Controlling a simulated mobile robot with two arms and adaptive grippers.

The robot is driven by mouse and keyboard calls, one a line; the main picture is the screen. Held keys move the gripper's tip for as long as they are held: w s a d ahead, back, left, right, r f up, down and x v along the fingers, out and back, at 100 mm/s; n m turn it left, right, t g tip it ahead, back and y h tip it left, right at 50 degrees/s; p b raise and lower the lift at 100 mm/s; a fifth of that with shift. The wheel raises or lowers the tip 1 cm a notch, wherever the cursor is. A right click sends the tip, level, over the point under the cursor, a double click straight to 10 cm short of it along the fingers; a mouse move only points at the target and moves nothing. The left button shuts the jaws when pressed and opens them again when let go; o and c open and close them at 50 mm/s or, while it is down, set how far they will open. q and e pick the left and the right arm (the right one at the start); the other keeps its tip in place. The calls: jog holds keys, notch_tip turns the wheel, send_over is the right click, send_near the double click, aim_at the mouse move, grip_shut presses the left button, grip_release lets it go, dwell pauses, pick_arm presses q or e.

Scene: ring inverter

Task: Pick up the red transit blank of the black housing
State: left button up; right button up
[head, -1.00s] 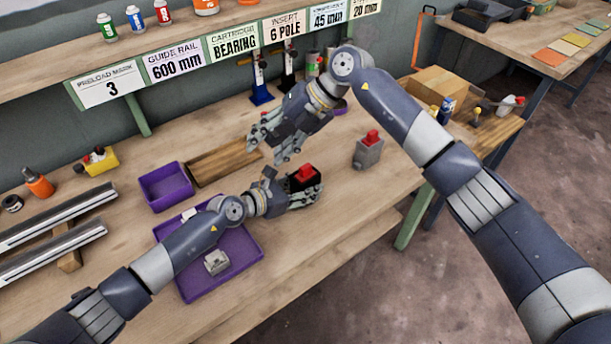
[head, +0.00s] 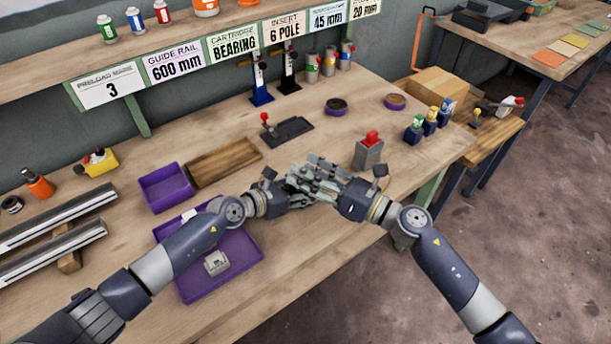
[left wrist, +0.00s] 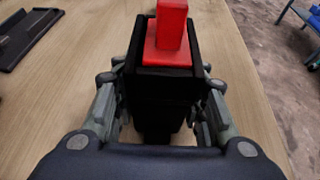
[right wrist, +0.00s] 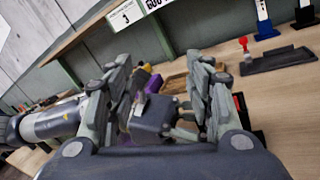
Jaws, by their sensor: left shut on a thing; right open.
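The black housing (left wrist: 160,100) is between the fingers of my left gripper (left wrist: 160,115) in the left wrist view. The red transit blank (left wrist: 170,38) stands up out of the housing's top.
A grey housing with a red top (head: 369,153) stands just right of the grippers. A purple tray (head: 245,262) with a grey part lies under the left arm. A black plate with a red-knobbed lever (head: 287,131) and a wooden tray (head: 222,163) lie behind.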

jog(key=s+d+f+n+t+h, duration=0.1)
jog(key=s+d+f+t+h, duration=0.25)
jog(key=d+f, duration=0.2)
jog(key=shift+h, duration=0.25)
jog(key=x, duration=0.7)
jog(key=w+d+x, duration=0.1)
jog(key=x, duration=0.3)
jog(key=shift+w+a, duration=0.1)
jog(key=shift+w, duration=0.15)
jog(key=c, duration=0.9)
